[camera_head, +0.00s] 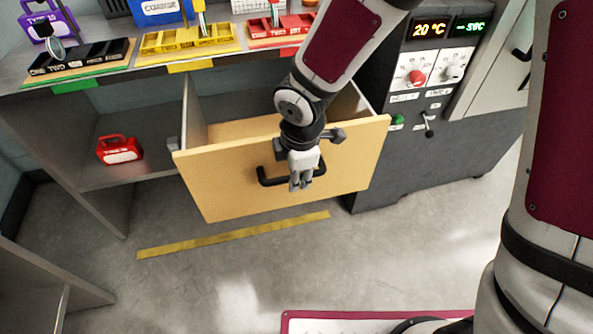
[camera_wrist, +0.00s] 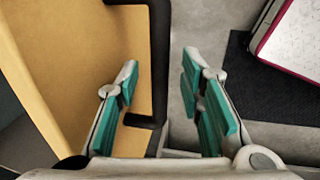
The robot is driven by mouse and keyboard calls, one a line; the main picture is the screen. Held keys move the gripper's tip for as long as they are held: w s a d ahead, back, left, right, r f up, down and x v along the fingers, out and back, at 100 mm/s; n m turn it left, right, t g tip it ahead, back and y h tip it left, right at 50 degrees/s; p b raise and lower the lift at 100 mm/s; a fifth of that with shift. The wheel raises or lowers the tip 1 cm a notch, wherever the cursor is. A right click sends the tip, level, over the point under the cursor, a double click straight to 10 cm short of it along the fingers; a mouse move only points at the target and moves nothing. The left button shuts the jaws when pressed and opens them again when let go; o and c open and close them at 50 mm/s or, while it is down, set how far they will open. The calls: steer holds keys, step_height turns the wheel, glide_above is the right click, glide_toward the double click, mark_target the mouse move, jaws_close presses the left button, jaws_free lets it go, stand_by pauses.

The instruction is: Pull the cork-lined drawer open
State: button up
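The drawer (camera_head: 230,178) under the bench stands pulled out, with its tan front panel forward of the cabinet and part of its inside showing behind. I cannot make out a cork lining in it. A black bar handle (camera_head: 264,178) sits on the front panel. My gripper (camera_head: 301,182) is at the handle's right part. In the wrist view, the handle (camera_wrist: 160,50) runs between the two teal-padded fingers, with gaps on both sides. The fingers are apart, and my gripper holds nothing.
A red case (camera_head: 119,150) sits on the shelf left of the drawer. Coloured trays, one of them yellow (camera_head: 190,40), stand on the bench top. A dark control cabinet (camera_head: 430,165) stands close on the right. The floor (camera_head: 200,280) in front is mostly clear.

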steer(key=shift+r, duration=0.15)
step_height(320, 180, up, 12)
steer(key=s, duration=0.2)
steer(key=shift+d+f, duration=0.25)
steer(key=shift+d, duration=0.1)
steer(key=shift+s, duration=0.1)
steer(key=s+d+r+m+h, duration=0.1)
steer(key=s+d+r+m, duration=0.35)
steer(key=d, duration=0.25)
steer(key=s+d+r+m+h, duration=0.1)
steer(key=s+d+r+m, duration=0.25)
steer(key=d+m, duration=0.3)
steer(key=s+d+r+m+g+y, duration=0.1)
steer(key=s+d+m, duration=0.2)
steer(key=s+m, duration=0.3)
steer(key=s+d+m, duration=0.4)
steer(key=s, duration=0.4)
step_height(320, 180, up, 18)
steer(key=t+p, duration=0.3)
steer(key=p, duration=1.3)
steer(key=shift+a, duration=0.3)
